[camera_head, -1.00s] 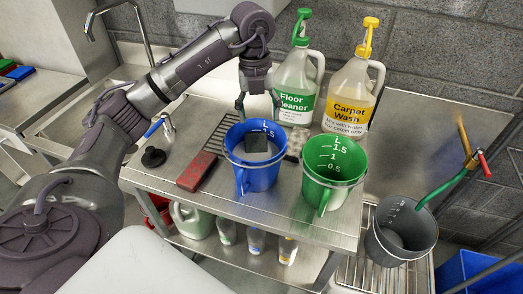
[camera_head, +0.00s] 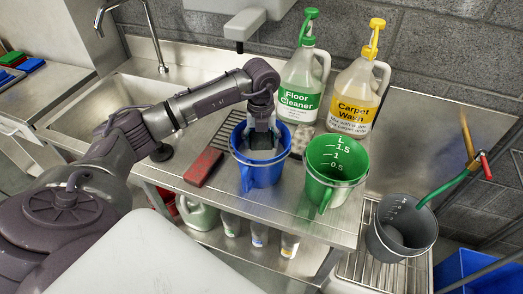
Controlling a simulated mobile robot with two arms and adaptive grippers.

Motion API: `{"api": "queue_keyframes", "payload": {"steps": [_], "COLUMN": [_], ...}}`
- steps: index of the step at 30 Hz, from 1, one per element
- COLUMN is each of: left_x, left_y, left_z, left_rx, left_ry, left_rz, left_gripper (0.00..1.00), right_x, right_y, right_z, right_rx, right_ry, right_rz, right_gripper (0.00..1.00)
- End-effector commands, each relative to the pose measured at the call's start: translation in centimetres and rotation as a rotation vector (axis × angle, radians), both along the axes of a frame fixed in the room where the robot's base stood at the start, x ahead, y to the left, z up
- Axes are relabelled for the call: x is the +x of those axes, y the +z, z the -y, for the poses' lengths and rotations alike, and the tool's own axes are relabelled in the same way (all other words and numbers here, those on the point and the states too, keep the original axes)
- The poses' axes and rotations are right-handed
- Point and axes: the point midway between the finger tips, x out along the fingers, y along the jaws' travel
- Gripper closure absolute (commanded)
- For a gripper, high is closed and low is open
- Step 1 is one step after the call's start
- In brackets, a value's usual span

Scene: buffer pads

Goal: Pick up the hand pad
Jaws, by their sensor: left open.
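A dark grey pad (camera_head: 262,143) lies inside the blue bucket (camera_head: 263,174) on the steel counter; I take it to be the hand pad. My left gripper (camera_head: 263,137) points down into the mouth of this bucket, its fingers open around or just above the pad. Whether the fingers touch the pad is hard to tell. The gripper and the bucket rim hide part of the pad and the bucket's inside. My right gripper is not in view.
A red block (camera_head: 203,167) lies left of the blue bucket. A green bucket (camera_head: 330,178) stands close on the right. Floor cleaner (camera_head: 300,88) and carpet wash (camera_head: 355,95) jugs stand behind. A grey bucket (camera_head: 400,230) sits lower right.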

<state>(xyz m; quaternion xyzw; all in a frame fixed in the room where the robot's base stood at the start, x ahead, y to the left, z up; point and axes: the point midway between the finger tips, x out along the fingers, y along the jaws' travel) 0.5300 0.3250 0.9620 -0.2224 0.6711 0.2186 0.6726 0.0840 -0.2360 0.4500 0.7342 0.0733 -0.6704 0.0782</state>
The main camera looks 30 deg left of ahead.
Motion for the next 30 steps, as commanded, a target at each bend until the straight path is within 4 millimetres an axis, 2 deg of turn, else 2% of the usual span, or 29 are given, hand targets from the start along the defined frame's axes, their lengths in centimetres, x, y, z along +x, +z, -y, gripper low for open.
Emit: {"api": "queue_keyframes", "payload": {"steps": [4,11,20,30], "left_x": [-0.05,-0.03,0.0,0.09], "left_y": [-1.21,-1.34,-1.27,-0.65], "left_z": [0.02,0.02,0.01,-0.01], "left_rx": [0.0,0.0,-0.001,-0.001], "left_ry": [0.0,-0.001,-0.001,0.0], "left_rz": [-0.002,0.0,0.001,0.004], "left_gripper": [0.29,0.31,0.81,0.81], "right_x": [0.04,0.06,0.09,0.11], "right_y": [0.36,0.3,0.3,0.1], "right_z": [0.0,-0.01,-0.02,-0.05], "right_rx": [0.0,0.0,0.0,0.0], "right_ry": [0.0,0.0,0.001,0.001], "right_rz": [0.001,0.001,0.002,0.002], "right_gripper": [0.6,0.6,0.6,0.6]}}
